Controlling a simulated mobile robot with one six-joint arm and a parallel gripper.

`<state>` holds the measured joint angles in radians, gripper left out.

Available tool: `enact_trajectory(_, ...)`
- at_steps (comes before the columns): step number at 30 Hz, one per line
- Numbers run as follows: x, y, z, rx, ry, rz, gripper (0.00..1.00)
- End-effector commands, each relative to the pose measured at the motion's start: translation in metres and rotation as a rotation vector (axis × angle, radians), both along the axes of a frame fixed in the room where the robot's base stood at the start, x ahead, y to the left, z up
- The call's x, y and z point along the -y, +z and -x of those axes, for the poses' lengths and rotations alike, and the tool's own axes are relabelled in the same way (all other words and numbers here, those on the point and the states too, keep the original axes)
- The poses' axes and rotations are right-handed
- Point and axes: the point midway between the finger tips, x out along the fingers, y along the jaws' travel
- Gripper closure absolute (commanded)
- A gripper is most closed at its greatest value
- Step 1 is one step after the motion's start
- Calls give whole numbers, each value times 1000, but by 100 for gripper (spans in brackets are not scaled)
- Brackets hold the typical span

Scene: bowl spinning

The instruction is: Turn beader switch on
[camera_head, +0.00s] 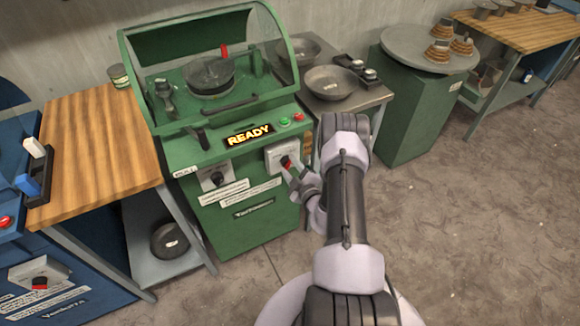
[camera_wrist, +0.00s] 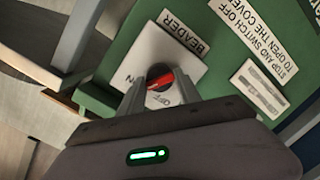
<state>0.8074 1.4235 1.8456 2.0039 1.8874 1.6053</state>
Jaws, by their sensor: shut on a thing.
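The green beader machine (camera_head: 248,225) stands in front of me with a lit READY display (camera_head: 249,134). The beader switch is a red and black knob (camera_wrist: 159,77) on a white plate (camera_wrist: 150,58) marked BEADER, with ON and OFF lettering partly visible. In the head view the knob (camera_head: 286,161) is at the panel's right side. My gripper (camera_wrist: 160,85) is shut on the knob, one finger on each side. My gripper also shows in the head view (camera_head: 291,169) at the panel. The fingers hide part of the plate.
The machine's clear cover (camera_head: 205,45) is down over the work area. Green and red buttons (camera_head: 291,119) sit above the switch plate. A wooden table (camera_head: 95,150) is to the left, and a grey table with metal bowls (camera_head: 331,82) is to the right.

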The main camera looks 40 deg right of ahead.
Motion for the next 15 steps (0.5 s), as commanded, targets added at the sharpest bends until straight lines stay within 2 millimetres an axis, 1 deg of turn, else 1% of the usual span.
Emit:
enact_trajectory(1,3,5,-2,17,-4,-24,100)
enact_trajectory(9,5,5,-2,56,-4,-180,100)
enact_trajectory(15,5,5,-2,71,-5,-243,100)
